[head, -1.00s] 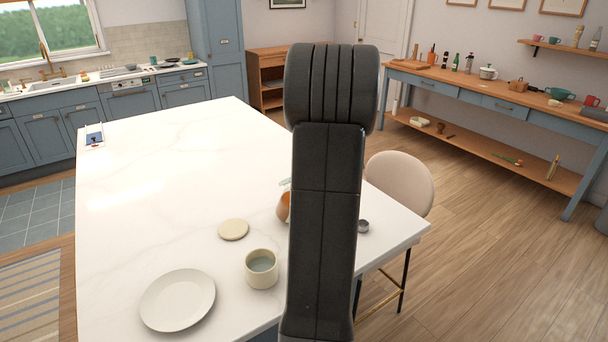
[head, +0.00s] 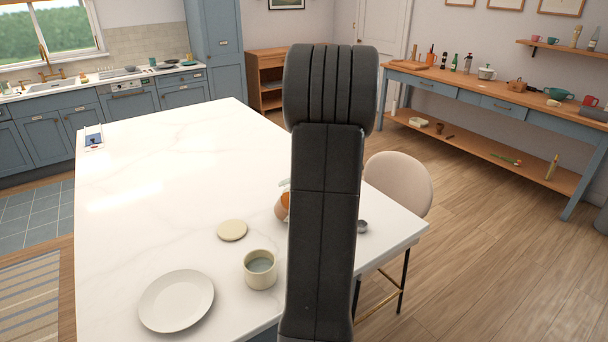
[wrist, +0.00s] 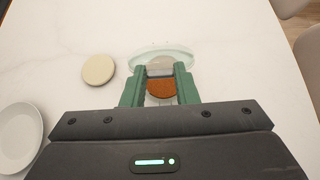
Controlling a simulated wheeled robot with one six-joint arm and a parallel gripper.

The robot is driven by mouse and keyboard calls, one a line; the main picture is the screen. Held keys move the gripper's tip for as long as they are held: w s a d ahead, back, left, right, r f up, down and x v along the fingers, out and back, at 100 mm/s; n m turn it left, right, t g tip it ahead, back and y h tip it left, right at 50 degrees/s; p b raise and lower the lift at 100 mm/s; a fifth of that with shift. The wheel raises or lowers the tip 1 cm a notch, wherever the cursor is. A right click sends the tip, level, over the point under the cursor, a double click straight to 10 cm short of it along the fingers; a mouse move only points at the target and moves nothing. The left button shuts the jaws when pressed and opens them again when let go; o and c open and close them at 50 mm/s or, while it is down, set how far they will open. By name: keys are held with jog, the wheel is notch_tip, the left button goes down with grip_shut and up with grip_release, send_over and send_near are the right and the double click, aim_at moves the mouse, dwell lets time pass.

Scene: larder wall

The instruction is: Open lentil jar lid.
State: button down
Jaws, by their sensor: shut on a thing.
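The lentil jar shows orange contents (wrist: 161,89) between my green fingers in the wrist view. In the head view its orange and pinkish side (head: 281,209) shows on the island, mostly hidden by my arm. My gripper (wrist: 160,74) is shut, with its two fingers on either side of a small grey-beige round piece (wrist: 160,65) that looks like the jar's lid. I cannot tell whether this piece sits on the jar or is apart from it. A pale green glassy disc (wrist: 143,57) lies just beyond the fingertips.
A cream disc (head: 232,230), a cup (head: 261,278) and a white plate (head: 176,300) stand left of the jar on the white island (head: 160,190). A small grey ring-shaped thing (head: 362,227) lies to the right. The island's far part is mostly clear.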

jog(key=c, duration=1.1)
grip_release()
jog(key=shift+s, duration=0.1)
jog(key=b+v, duration=0.2)
jog(key=v, duration=1.1)
jog(key=shift+s+d+r, duration=0.2)
jog(key=shift+r, duration=0.1)
jog(key=p+x, duration=0.2)
jog(key=x, duration=1.2)
jog(key=shift+s, duration=0.1)
jog(key=shift+d, duration=0.1)
